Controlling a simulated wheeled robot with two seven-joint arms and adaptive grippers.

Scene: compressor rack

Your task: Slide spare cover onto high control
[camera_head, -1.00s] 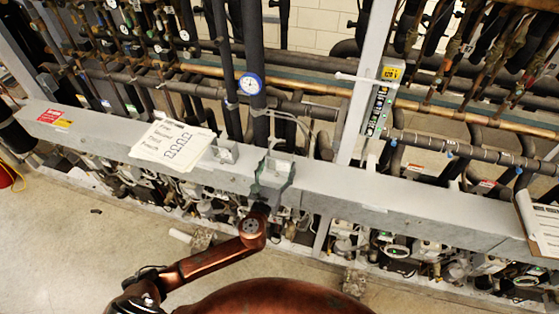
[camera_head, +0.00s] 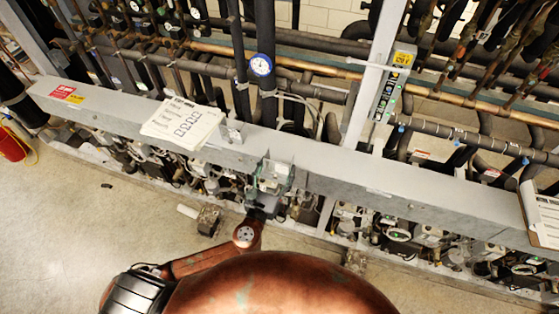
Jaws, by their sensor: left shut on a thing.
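My left gripper (camera_head: 270,180) has dull green fingers and is at picture centre, in front of the grey beam's lower edge. It is shut on a small pale grey piece, apparently the spare cover (camera_head: 272,174), which the fingers partly hide. To its upper left, a small grey box (camera_head: 233,135) sits on the beam beside the paper sign; I cannot tell whether it is the high control. The held cover appears apart from that box. My right gripper is not in view.
A long grey beam (camera_head: 340,175) crosses the rack, with a paper sign (camera_head: 183,124) on it and a clipboard (camera_head: 542,217) at the right. Pipes and a blue gauge (camera_head: 261,65) stand behind. Valves crowd below. Open floor (camera_head: 70,235) lies at the left.

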